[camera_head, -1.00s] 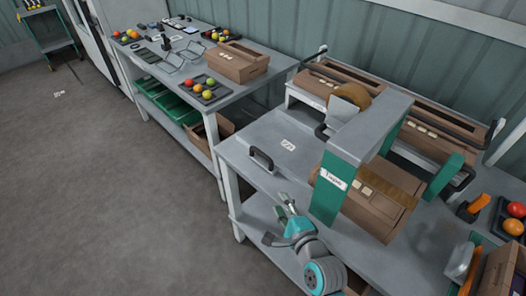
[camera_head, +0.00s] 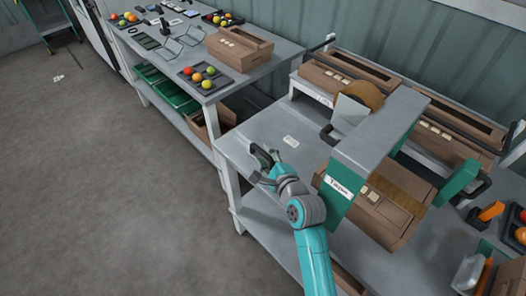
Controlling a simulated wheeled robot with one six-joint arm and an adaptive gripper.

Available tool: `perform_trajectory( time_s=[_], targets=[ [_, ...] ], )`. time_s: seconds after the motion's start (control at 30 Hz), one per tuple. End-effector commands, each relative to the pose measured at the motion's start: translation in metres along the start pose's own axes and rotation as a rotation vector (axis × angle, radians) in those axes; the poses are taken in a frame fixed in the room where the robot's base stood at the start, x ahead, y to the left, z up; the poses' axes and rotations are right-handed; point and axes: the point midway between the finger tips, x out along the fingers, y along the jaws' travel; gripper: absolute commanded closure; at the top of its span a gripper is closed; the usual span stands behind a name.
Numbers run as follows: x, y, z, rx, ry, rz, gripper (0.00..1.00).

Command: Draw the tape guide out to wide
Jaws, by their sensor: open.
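The taping machine has a grey top beam (camera_head: 385,135) on green posts, with a small printed label (camera_head: 338,187) whose text I cannot read surely. A brown roll of tape (camera_head: 362,94) sits behind the beam. A black bar handle (camera_head: 259,155) stands on the grey plate left of the machine; I take it for the tape guide's handle. My gripper (camera_head: 262,170) is open at this handle and partly covers it. I cannot tell whether the fingers touch it or straddle it. A brown carton (camera_head: 377,220) lies under the beam.
More brown cartons (camera_head: 350,75) lie behind the machine. An orange-handled tool (camera_head: 487,212) and tomatoes (camera_head: 521,235) are at the right. The left table holds a carton (camera_head: 238,50) and trays of tomatoes (camera_head: 202,77).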

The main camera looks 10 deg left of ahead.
Motion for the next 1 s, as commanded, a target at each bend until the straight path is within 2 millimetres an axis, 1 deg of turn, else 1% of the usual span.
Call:
perform_trajectory(
  time_s=[0.03, 0.1, 0.2, 0.3, 0.53, 0.57, 0.6, 0.67, 0.7, 0.93, 1.0],
  targets=[
    [0.007, 0.000, 0.000, 0.000, 0.000, 0.001, 0.57],
    [0.014, 0.000, 0.000, 0.000, 0.000, 0.001, 0.57],
    [0.020, 0.000, 0.000, 0.000, 0.000, 0.000, 0.57],
    [0.024, 0.000, 0.000, 0.000, 0.000, 0.000, 0.57],
    [0.024, 0.000, 0.000, 0.000, 0.000, 0.000, 0.57],
    [0.024, 0.000, 0.000, 0.000, 0.000, 0.000, 0.64],
    [0.024, 0.000, 0.000, 0.000, 0.000, 0.000, 0.74],
    [0.024, 0.000, 0.000, 0.000, 0.000, 0.000, 0.89],
    [0.024, 0.000, 0.000, 0.000, 0.000, 0.000, 0.99],
    [0.023, 0.001, 0.000, 0.000, 0.000, 0.000, 1.00],
    [0.022, 0.004, 0.004, 0.000, -0.001, 0.002, 1.00]
  ],
)
